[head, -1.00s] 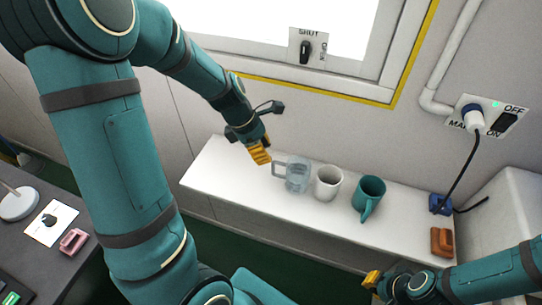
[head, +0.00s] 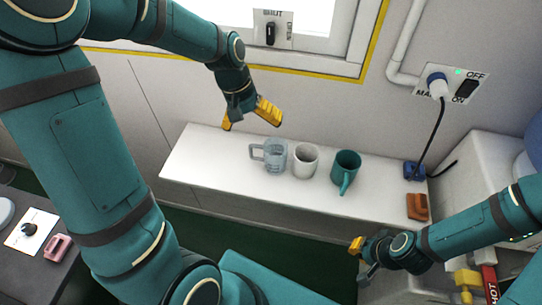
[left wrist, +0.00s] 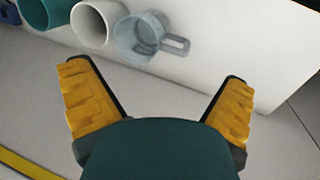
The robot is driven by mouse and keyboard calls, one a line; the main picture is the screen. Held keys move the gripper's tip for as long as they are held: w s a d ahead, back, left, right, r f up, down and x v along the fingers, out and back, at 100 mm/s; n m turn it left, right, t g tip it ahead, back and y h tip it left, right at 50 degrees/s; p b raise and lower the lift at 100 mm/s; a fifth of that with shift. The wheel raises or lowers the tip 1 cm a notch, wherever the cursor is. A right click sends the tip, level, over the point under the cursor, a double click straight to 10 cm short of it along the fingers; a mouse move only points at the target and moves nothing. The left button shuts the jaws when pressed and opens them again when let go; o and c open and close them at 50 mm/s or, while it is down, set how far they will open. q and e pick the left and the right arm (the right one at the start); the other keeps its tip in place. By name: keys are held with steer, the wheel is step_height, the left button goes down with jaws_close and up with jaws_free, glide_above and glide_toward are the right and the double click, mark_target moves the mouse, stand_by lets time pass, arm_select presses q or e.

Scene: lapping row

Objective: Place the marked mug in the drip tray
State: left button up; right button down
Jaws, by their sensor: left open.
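Three mugs stand upright in a row on a white shelf (head: 200,165): a clear glass mug (head: 275,157) with its handle to the left, a white mug (head: 305,163) and a teal mug (head: 345,168). I see no mark on any of them and no drip tray. My left gripper (head: 250,112) is open and empty, above and behind the clear mug near the wall. In the left wrist view, the clear mug (left wrist: 140,38) and white mug (left wrist: 96,22) lie beyond the open fingers (left wrist: 156,74). My right gripper (head: 360,255) is low, in front of the shelf; its jaw opening is unclear.
An orange-brown block (head: 417,207) and a blue block (head: 414,171) sit at the shelf's right end. A black cable (head: 434,130) hangs from the wall plug. A white cabinet (head: 475,170) bounds the right. The shelf's left end is clear.

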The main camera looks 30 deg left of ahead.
arm_select(q)
steer(key=m, duration=0.2)
steer(key=d+m, duration=0.1)
steer(key=m, duration=0.3)
steer(key=shift+w+d+r+y, duration=0.15)
steer(key=shift+w+r+y, duration=0.15)
steer(key=shift+r, duration=0.05)
steer(key=m, duration=0.3)
steer(key=shift+w+d+r+m+g, duration=0.1)
steer(key=shift+d+r+m+g, duration=0.1)
steer(key=shift+d+m+g, duration=0.1)
steer(key=m, duration=0.6)
steer(key=m+y+b, duration=0.2)
steer(key=m, duration=1)
glide_above(274, 149)
steer(key=s+d, duration=0.1)
steer(key=s, duration=0.1)
step_height(274, 149, down, 6)
steer(key=shift+f+b, duration=1.15)
steer(key=shift+f, duration=1.45)
steer(key=shift+s, duration=0.1)
steer(key=c, duration=1.2)
steer(key=shift+r, duration=0.1)
